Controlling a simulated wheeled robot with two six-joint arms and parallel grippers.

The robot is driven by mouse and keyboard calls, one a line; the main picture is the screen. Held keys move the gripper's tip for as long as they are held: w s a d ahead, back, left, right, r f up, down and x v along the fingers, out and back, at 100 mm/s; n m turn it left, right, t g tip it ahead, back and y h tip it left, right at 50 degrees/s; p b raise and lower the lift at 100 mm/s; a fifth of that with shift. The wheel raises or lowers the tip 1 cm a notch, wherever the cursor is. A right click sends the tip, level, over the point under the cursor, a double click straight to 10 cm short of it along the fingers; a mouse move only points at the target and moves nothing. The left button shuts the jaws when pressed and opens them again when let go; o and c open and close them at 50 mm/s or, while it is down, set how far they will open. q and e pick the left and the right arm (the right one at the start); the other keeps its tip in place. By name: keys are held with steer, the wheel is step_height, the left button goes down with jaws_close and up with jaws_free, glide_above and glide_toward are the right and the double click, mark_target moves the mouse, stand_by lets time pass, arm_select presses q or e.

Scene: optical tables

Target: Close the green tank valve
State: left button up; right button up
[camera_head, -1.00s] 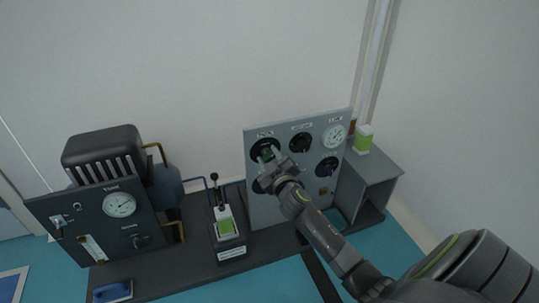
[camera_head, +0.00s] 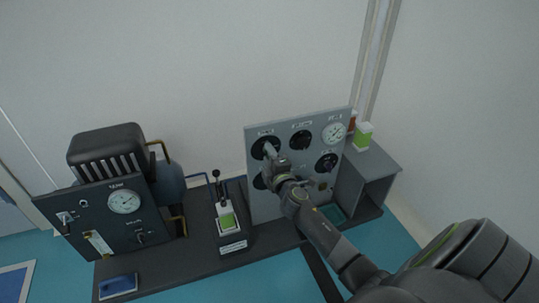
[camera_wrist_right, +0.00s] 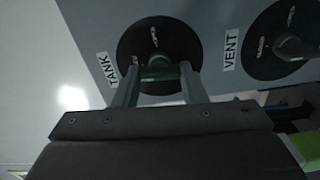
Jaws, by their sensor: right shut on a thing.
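The green tank valve (camera_wrist_right: 158,70) is a green handle on a round black dial on the grey panel (camera_head: 287,194), beside a label reading TANK. In the right wrist view my right gripper (camera_wrist_right: 160,84) has one finger on each side of the green handle and is shut on it. In the head view the right gripper (camera_head: 270,153) reaches the upper left dial of the panel and covers most of the handle. The dial's printed words are too small to read surely. My left gripper is not in view.
The vent valve (camera_wrist_right: 290,46) sits right of the tank dial. A gauge (camera_head: 333,132) and more dials share the panel. A dark unit with a gauge (camera_head: 124,201) stands left, with a lever box (camera_head: 227,222) between. A green-and-white box (camera_head: 363,136) tops the grey shelf (camera_head: 378,166).

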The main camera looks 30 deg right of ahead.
steer(key=shift+n, duration=0.6)
steer(key=shift+f, duration=0.1)
steer(key=o, duration=1)
steer(key=p+v, duration=0.1)
steer(key=v, duration=1.6)
steer(key=shift+s+a, duration=0.15)
steer(key=shift+s, duration=0.05)
